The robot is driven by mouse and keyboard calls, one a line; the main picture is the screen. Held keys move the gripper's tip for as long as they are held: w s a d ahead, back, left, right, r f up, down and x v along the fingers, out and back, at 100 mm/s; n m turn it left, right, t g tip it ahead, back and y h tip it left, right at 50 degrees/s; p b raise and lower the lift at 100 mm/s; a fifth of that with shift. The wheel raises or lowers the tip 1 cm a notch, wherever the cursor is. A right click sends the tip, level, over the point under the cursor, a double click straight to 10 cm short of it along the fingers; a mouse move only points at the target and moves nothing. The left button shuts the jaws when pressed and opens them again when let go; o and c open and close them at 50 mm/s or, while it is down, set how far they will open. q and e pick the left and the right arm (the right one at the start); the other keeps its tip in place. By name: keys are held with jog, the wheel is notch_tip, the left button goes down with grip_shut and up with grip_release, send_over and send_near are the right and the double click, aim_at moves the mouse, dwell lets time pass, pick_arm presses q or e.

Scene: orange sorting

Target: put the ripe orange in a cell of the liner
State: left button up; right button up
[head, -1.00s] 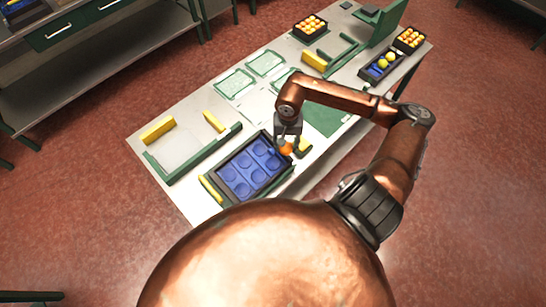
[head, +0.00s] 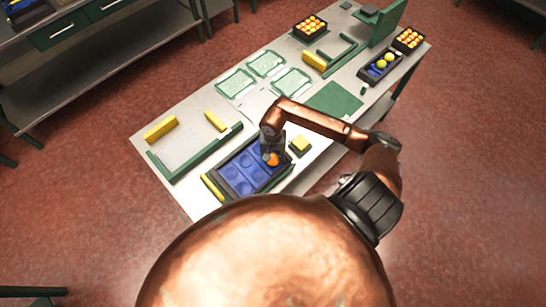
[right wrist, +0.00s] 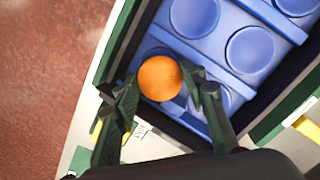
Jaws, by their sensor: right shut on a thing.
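The orange (right wrist: 160,78) is held between the two fingers of my right gripper (right wrist: 162,92) in the right wrist view. In the head view the orange (head: 272,160) shows below my right gripper (head: 271,154). The blue liner (head: 240,176) with round cells lies in a dark crate (head: 214,184). The orange is over the right end of the liner (right wrist: 222,25), by the crate wall. An empty cell (right wrist: 250,50) shows beside it. I cannot tell whether the orange touches the liner. My left gripper is not in view.
A yellow block (head: 300,144) stands right of the crate. Green trays (head: 292,82) lie mid-table. A crate of oranges (head: 310,27) stands at the back, and a dark crate with yellow-green fruit (head: 367,74) at the right. A green rail (head: 196,157) lies behind the liner crate.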

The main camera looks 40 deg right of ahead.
aim_at(273, 157)
jog(key=o, duration=1.2)
jog(key=shift+f, duration=0.1)
jog(key=shift+c, duration=0.2)
notch_tip(273, 157, up, 12)
jog(key=b, duration=0.2)
